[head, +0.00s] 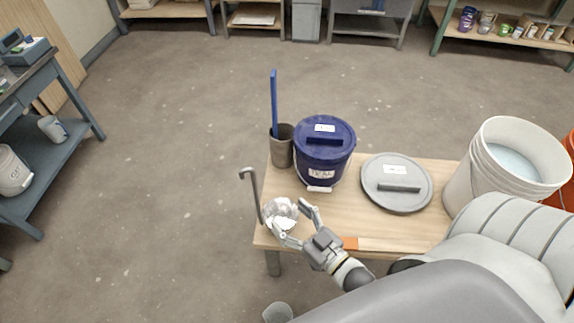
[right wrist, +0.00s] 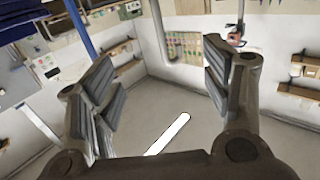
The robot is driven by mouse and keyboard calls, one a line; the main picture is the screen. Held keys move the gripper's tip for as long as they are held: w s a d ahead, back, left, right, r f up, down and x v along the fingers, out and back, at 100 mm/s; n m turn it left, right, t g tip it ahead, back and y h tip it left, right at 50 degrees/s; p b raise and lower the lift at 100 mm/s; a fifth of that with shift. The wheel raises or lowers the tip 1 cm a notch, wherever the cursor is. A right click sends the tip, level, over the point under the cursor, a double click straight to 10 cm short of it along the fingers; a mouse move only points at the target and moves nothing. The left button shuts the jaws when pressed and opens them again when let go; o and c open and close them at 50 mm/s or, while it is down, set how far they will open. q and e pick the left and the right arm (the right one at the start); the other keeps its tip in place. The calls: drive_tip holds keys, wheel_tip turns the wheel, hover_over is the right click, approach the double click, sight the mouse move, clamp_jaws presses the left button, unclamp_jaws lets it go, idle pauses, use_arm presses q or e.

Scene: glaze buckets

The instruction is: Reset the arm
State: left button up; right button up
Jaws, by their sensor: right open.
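My right gripper (head: 296,223) is open and empty over the front left corner of the small wooden table (head: 350,222). Its fingers also stand wide apart in the right wrist view (right wrist: 160,88). A shiny metal ladle (head: 281,207) is right at the fingertips, with its hooked handle (head: 249,182) rising to the left. I cannot tell whether the fingers touch it. In the right wrist view a grey hooked rod (right wrist: 161,35), apparently that handle, shows beyond the fingers. My left gripper is not in view.
A blue lidded bucket (head: 323,150), a grey cup with a blue stick (head: 282,151) and a grey lid (head: 397,200) are on the table. A white bucket (head: 470,182) stands right. An orange-and-wood strip (head: 395,244) lies along the front edge. Open floor lies left.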

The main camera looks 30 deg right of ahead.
drive_tip(key=s+f+g+h, duration=0.1)
drive_tip(key=s+f+g, duration=0.35)
drive_tip(key=f, duration=0.85)
drive_tip(key=s+f+g+h, duration=0.1)
drive_tip(key=s+f+g, duration=0.3)
drive_tip(key=f, duration=0.9)
drive_tip(key=s+f+g, duration=0.4)
drive_tip(key=s+f, duration=0.6)
drive_tip(key=s, duration=0.2)
drive_tip(key=shift+s+d+f+h, duration=0.2)
drive_tip(key=shift+d+h, duration=0.1)
drive_tip(key=shift+h, duration=0.1)
drive_tip(key=s+f+g, duration=0.1)
drive_tip(key=s, duration=0.2)
drive_tip(key=s+f+g, duration=0.1)
drive_tip(key=s, duration=0.2)
drive_tip(key=s+f+g, duration=0.2)
drive_tip(key=s, duration=0.2)
drive_tip(key=shift+d+h, duration=0.3)
drive_tip(key=shift+c, duration=0.3)
